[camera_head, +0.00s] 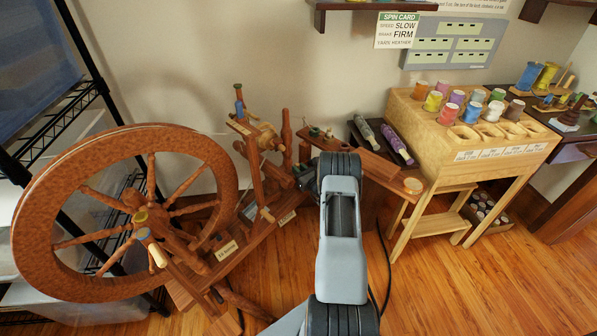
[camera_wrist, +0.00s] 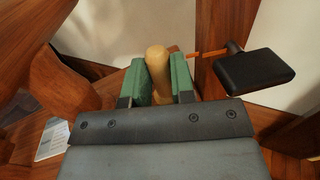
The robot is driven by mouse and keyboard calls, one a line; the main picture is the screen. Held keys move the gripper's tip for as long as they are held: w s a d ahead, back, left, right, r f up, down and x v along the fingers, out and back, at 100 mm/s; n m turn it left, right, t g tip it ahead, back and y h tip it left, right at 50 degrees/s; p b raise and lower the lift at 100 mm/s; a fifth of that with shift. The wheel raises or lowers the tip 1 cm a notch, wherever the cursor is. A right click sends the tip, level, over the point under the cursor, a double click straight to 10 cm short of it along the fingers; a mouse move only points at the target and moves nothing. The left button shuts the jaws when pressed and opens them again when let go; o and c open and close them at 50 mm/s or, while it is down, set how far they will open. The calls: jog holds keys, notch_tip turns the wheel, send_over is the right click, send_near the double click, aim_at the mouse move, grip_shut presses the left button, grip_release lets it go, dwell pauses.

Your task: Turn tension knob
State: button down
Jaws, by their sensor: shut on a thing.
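A pale, rounded wooden knob (camera_wrist: 157,62) stands between the green finger pads of my gripper (camera_wrist: 159,80) in the wrist view. The gripper is shut on it, with a pad at each side, and its top shows above the pads. Its lower part is hidden behind the gripper body. In the head view the spinning wheel's large wooden wheel (camera_head: 38,218) stands at the left, with its flyer and posts to the right. My grey arm reaches the right end of the wheel's frame and hides the gripped knob there. I cannot tell how far the knob is turned.
A black block on an orange rod (camera_wrist: 255,70) is close at the gripper's right in the wrist view. Reddish wooden posts (camera_wrist: 62,82) stand at its left. A pale wooden spool stand (camera_head: 450,125) is at the right in the head view. Some wooden floor (camera_head: 425,285) is clear.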

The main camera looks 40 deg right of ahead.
jog(key=shift+d+f+n+y+b, duration=0.2)
jog(key=shift+n+y+b, duration=0.5)
jog(key=shift+y+b, duration=0.3)
jog(key=shift+r+n+g+y+b, duration=0.3)
jog(key=shift+n+y, duration=0.3)
jog(key=shift+y, duration=0.4)
jog(key=c, duration=1)
grip_release()
jog(key=shift+f, duration=0.1)
jog(key=shift+o, duration=0.2)
jog(key=p+v, duration=0.3)
jog(key=v, duration=1)
jog(key=shift+s, duration=0.35)
